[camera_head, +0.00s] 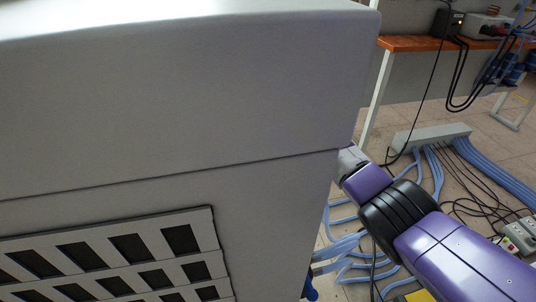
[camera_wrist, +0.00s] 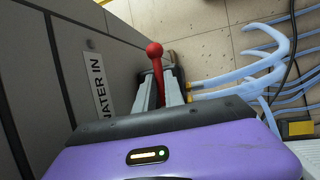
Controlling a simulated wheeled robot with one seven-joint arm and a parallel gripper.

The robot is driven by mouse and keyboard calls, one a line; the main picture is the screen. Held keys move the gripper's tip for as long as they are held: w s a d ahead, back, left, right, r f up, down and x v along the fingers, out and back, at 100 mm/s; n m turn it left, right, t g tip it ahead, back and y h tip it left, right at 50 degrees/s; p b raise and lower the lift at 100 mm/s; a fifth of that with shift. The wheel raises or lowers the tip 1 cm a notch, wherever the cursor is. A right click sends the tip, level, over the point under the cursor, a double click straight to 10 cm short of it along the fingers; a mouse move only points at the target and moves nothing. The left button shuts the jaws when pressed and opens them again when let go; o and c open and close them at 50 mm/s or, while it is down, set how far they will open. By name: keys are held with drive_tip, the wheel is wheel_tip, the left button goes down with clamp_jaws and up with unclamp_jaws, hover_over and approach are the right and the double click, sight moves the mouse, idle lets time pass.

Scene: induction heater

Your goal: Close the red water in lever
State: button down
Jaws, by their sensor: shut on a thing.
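The red water in lever (camera_wrist: 155,56) shows in the wrist view with a round red knob at its top. It stands beside the grey cabinet panel, to the right of a white label (camera_wrist: 98,84) reading "WATER IN". My gripper (camera_wrist: 160,92) is shut on the lever, with a grey finger on each side of its red shaft. The lever's lower end is hidden by the fingers. In the head view the lever and my fingertips are hidden behind the cabinet's right edge; only my purple arm shows.
The large grey cabinet (camera_head: 180,110) with a vented grille (camera_head: 115,258) fills the left of the head view. Light blue hoses (camera_wrist: 265,60) run over the tiled floor at right. An orange-topped table (camera_head: 410,43) and a grey hose block (camera_head: 432,137) stand further back.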

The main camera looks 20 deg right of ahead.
drive_tip(key=c, duration=1.4)
unclamp_jaws()
drive_tip(key=shift+c, duration=0.2)
drive_tip(key=shift+r, duration=0.1)
drive_tip(key=a+p+v, duration=0.1)
drive_tip(key=p+v, duration=0.1)
drive_tip(key=v, duration=0.5)
drive_tip(key=shift+d+r, duration=0.3)
drive_tip(key=shift+d, duration=0.2)
drive_tip(key=shift+s, duration=0.25)
